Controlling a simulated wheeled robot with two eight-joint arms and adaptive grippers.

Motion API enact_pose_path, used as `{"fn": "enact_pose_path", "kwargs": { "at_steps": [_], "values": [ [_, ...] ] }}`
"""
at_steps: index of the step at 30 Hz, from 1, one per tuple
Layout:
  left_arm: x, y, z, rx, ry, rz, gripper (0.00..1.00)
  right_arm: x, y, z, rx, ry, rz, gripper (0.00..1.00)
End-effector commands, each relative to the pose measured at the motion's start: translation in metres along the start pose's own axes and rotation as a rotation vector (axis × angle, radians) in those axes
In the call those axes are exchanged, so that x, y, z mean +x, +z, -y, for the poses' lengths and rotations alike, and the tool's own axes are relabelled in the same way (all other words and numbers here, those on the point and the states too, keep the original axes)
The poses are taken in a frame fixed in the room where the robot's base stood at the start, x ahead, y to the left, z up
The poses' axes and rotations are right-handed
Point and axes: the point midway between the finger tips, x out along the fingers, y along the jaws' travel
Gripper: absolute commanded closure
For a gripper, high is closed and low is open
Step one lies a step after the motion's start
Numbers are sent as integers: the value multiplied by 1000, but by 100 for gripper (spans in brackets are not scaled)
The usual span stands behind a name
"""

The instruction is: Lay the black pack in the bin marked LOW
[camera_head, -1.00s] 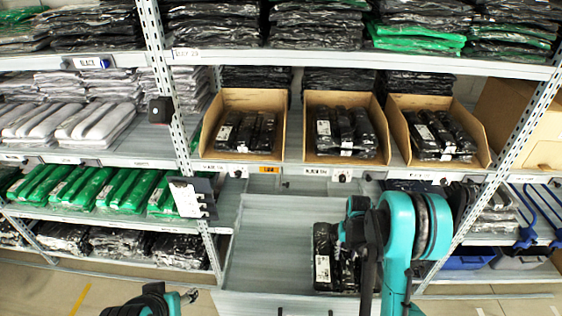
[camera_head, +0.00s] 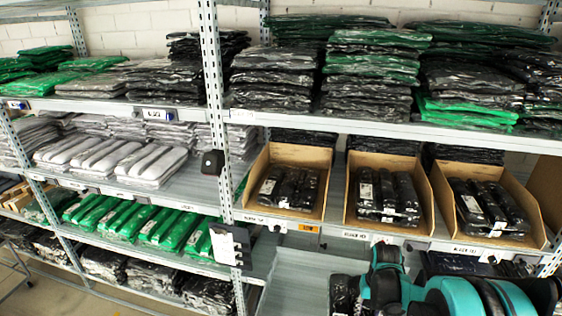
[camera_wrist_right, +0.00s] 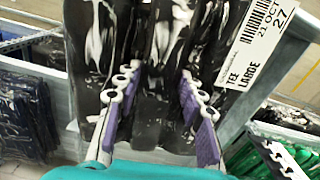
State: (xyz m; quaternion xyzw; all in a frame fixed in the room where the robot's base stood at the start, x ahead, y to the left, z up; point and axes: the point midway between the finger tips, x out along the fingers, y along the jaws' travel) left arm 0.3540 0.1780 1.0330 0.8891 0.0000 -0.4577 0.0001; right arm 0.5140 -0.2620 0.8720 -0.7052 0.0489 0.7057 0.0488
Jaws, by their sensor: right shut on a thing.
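My right gripper (camera_wrist_right: 160,95) is shut on a black pack (camera_wrist_right: 165,30) in the right wrist view. The pack is glossy, plastic-wrapped, with a white label reading TEE LARGE. In the head view my right arm reaches in at the lower right, and a dark shape at its end is too cut off to tell pack from gripper. The bin with the orange tag (camera_head: 303,227), which seems to read LOW, is the left cardboard bin (camera_head: 254,176) of three on the middle shelf. It holds several black packs (camera_head: 288,187). My left gripper is out of view.
The middle bin (camera_head: 424,196) and right bin (camera_head: 524,210) also hold black packs. A shelf post (camera_head: 222,130) stands left of the orange-tagged bin, with a clipboard (camera_head: 231,245) on it. The upper shelf edge (camera_head: 400,128) runs above the bins. A grey surface (camera_head: 300,280) lies below.

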Motion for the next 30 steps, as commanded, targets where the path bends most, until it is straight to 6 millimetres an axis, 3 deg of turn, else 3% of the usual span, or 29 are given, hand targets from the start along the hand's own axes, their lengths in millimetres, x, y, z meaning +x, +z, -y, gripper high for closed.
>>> {"fn": "enact_pose_path", "kwargs": {
  "at_steps": [6,10,30],
  "values": [
    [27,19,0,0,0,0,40,25,35,53,-92,0,0,96],
    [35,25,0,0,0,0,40,32,50,72,-128,0,0,96],
    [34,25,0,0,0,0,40,32,56,78,-138,0,0,96]
  ]
}}
